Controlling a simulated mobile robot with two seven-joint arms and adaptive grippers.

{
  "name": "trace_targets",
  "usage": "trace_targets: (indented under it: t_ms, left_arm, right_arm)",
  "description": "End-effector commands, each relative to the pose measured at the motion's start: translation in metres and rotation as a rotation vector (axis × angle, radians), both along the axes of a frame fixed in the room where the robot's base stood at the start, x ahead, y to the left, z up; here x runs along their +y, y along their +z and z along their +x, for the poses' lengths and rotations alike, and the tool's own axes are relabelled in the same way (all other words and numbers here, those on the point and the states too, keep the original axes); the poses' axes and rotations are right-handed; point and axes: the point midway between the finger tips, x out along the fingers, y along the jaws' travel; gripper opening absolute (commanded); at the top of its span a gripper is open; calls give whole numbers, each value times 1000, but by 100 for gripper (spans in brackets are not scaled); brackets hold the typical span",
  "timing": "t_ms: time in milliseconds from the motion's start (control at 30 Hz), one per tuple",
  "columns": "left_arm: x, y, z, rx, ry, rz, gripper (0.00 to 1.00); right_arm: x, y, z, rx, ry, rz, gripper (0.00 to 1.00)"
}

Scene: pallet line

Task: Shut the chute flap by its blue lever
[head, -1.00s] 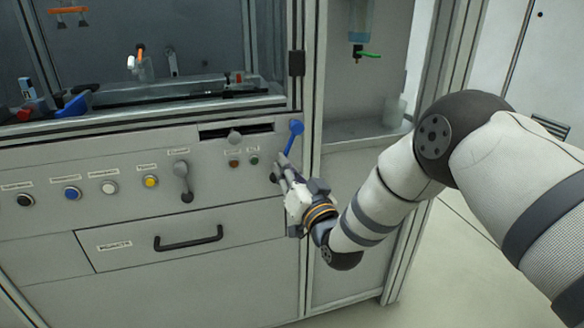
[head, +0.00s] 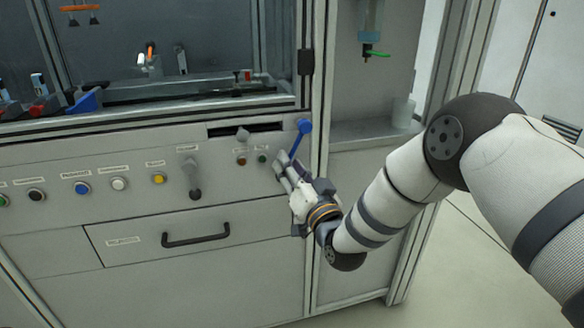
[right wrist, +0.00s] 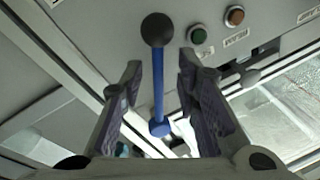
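The blue lever (head: 303,128) is on the front panel, right of the dark slot. In the right wrist view its blue shaft (right wrist: 158,85) runs from a black ball knob to a blue end. My right gripper (head: 284,164) is at the lower part of the lever and hides its lower end in the head view. In the right wrist view, my right gripper (right wrist: 160,66) is open, with the shaft showing between the two spread fingers and touching neither visibly. A dark slot (head: 268,127) is beside the lever; I cannot tell whether it is the chute flap's opening. My left gripper is not in view.
A grey lever (head: 194,180) and several push buttons, such as the blue one (head: 82,188), line the panel to the left. A drawer with a black handle (head: 195,240) is below. A cabinet post (head: 317,90) stands just right of the lever.

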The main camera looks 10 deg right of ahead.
Motion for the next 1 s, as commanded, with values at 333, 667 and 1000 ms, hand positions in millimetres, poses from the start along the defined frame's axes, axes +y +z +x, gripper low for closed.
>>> trace_targets:
  t_ms: [333,667,1000]
  left_arm:
    - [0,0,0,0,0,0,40]
    - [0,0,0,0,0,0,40]
    - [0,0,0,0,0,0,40]
  right_arm:
    - [-11,-11,-60,6,0,0,29]
    - [-20,-20,-115,2,1,1,29]
    - [-20,-20,-117,0,0,0,29]
